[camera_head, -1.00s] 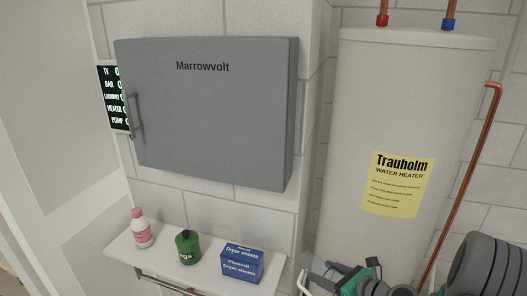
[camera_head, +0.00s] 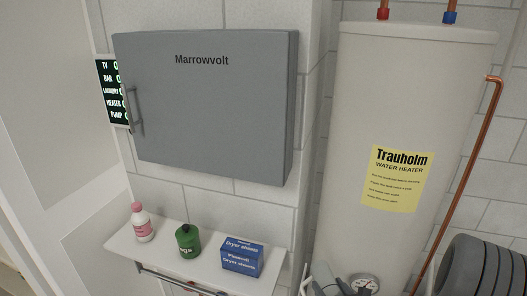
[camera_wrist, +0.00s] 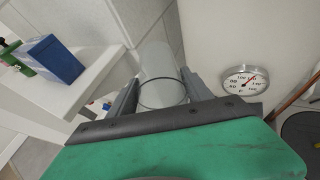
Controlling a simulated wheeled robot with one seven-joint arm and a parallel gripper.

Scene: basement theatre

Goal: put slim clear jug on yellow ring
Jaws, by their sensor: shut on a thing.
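My gripper (camera_wrist: 165,95) shows in the wrist view, its two grey fingers on either side of a slim clear jug (camera_wrist: 159,66). The jug is see-through, with a round dark rim line between the fingers. The gripper is shut on it, in front of the white wall and beside the water heater. In the head view only a small part of my gripper shows at the bottom edge, and the jug cannot be made out there. No yellow ring shows in either view.
A white shelf (camera_head: 205,268) carries a pink-and-white bottle (camera_head: 142,224), a green container (camera_head: 188,242) and a blue dryer-sheets box (camera_head: 242,258). A grey cabinet (camera_head: 205,110) hangs above. The water heater (camera_head: 400,100), with a dial gauge (camera_wrist: 245,81) and copper pipe (camera_head: 468,170), stands right.

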